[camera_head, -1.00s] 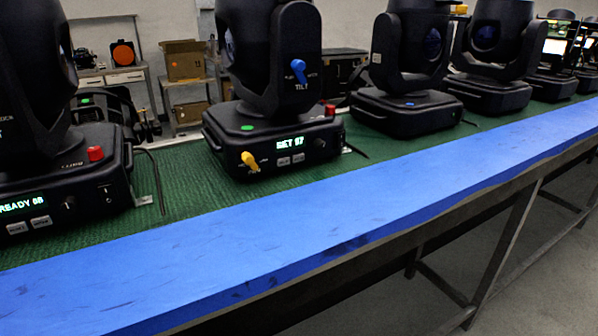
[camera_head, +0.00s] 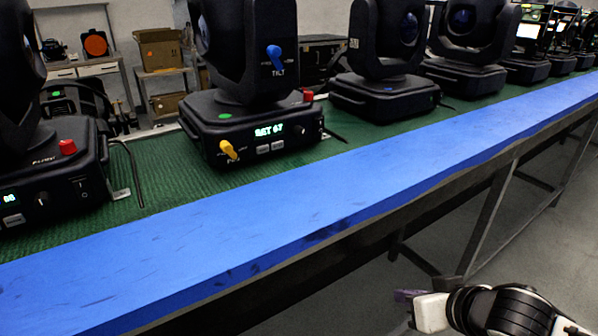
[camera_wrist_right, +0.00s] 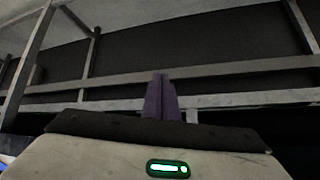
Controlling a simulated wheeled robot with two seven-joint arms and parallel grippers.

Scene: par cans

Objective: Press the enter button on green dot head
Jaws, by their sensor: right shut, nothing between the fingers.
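The green dot head is a black moving-head light (camera_head: 250,110) on the green-topped bench in the head view. A green dot (camera_head: 225,116) marks its base top. Its front panel has a lit display (camera_head: 269,131), a yellow knob (camera_head: 229,150) and two small grey buttons (camera_head: 270,148) below the display. I cannot read which button is enter. My right gripper (camera_head: 408,296) is low at the lower right, in front of the bench and well away from the head. Its purple fingers (camera_wrist_right: 160,98) are together and empty in the right wrist view. My left gripper is not in view.
A clear blue strip (camera_head: 270,225) runs along the bench front. Bench legs (camera_head: 490,220) stand below it.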

